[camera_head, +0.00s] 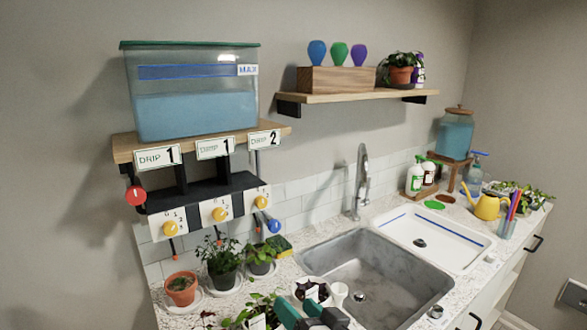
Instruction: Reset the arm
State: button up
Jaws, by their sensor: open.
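My gripper (308,313) shows only in part at the bottom edge of the head view, as dark and teal parts. Its jaws are open, and I see nothing held between them. It appears just in front of a small white bowl with dark contents (312,291) and a white scoop-like item (338,290). I cannot tell how high it is above the counter. The rest of the arm is outside the picture.
The counter carries a grey sink (365,265), a white basin (440,238), potted plants (182,290) and a yellow watering can (487,207). A water tank (190,95) stands on a wall shelf (125,147) above valve dials.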

jog(key=s+d+f+g+h, duration=0.6)
jog(key=s+d+f, duration=0.9)
jog(key=d+f, duration=0.3)
jog(key=s+d+f+g+h, duration=0.1)
jog(key=s+d+f+g, duration=0.2)
jog(key=s, duration=0.7)
jog(key=s+d+f+m+g+h, duration=0.1)
jog(key=s+d, duration=0.4)
jog(key=s, duration=0.5)
notch_tip(320, 180, down, 2)
jog(key=g+h, duration=0.1)
jog(key=g, duration=0.1)
jog(key=shift+s+f+g, duration=0.25)
jog(key=shift+g, duration=0.05)
